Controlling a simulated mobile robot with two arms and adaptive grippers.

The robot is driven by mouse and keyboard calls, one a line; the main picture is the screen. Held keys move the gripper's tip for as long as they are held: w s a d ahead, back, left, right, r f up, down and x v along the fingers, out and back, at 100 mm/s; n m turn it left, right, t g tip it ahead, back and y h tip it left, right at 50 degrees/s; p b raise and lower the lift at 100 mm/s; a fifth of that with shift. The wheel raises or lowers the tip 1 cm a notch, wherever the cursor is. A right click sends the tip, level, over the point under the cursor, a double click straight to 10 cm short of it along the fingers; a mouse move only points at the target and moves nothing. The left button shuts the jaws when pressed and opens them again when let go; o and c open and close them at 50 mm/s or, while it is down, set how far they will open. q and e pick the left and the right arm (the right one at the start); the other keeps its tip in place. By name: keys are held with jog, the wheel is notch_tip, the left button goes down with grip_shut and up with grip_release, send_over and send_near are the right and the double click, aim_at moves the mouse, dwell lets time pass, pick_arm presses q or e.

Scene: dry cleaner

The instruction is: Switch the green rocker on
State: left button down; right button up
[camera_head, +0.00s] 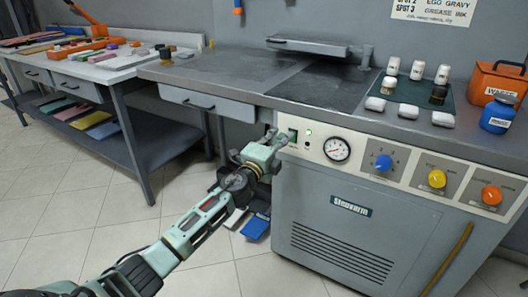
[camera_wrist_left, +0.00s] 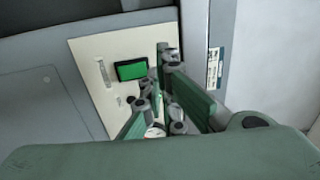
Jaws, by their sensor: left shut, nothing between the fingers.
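The green rocker (camera_head: 292,135) is set in a pale panel at the left end of the grey machine's front. In the left wrist view the rocker (camera_wrist_left: 131,70) is a bright green rectangle in a black frame. My left gripper (camera_head: 277,139) is shut and empty, just left of the rocker in the head view. In the left wrist view its fingers (camera_wrist_left: 161,72) are right beside the rocker; I cannot tell whether they touch it. A small round lamp (camera_head: 308,132) right of the rocker glows green. My right gripper is out of view.
A pressure gauge (camera_head: 336,149) and blue (camera_head: 383,162), yellow (camera_head: 437,178) and orange (camera_head: 491,194) knobs lie further right on the panel. A drawer (camera_head: 205,102) sits under the worktop to the left. Floor space is free at front left.

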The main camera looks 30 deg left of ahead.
pick_arm(q)
jog(key=s+r+p, duration=0.1)
jog(key=s, duration=0.8)
jog(key=shift+s+p, duration=0.15)
jog(key=shift+p, duration=0.2)
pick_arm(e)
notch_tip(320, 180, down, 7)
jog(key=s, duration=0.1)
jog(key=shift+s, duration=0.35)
